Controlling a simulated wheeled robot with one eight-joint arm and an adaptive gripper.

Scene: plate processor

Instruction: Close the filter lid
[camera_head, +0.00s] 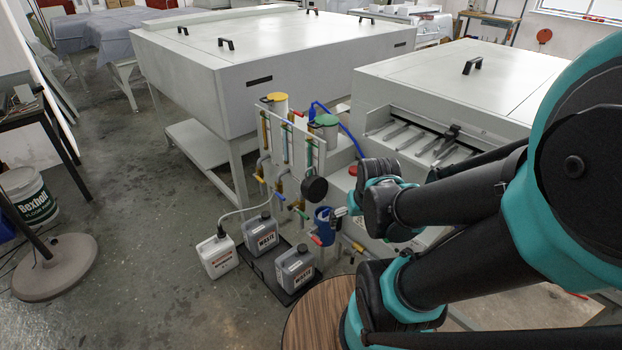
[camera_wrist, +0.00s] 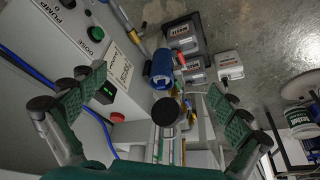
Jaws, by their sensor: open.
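The filter looks like a blue cylinder (camera_head: 324,226) low on the front of the processor, below the tubes. It also shows in the wrist view (camera_wrist: 162,68). A round black disc, apparently the filter lid (camera_head: 314,189), stands raised above the blue cylinder, apart from its top. In the wrist view the lid (camera_wrist: 166,112) faces the camera as a dark circle just below the cylinder. My gripper (camera_wrist: 155,90) is open and empty, its green ribbed fingers to either side of the cylinder and lid. Touch cannot be seen. In the head view my arm partly hides the gripper.
Waste containers (camera_head: 262,234) stand in a black tray on the floor below the filter. Valves with coloured handles and clear tubes (camera_head: 290,140) crowd around the filter. A blue hose (camera_head: 340,122) runs behind. A control panel (camera_wrist: 70,35) lies to the left in the wrist view.

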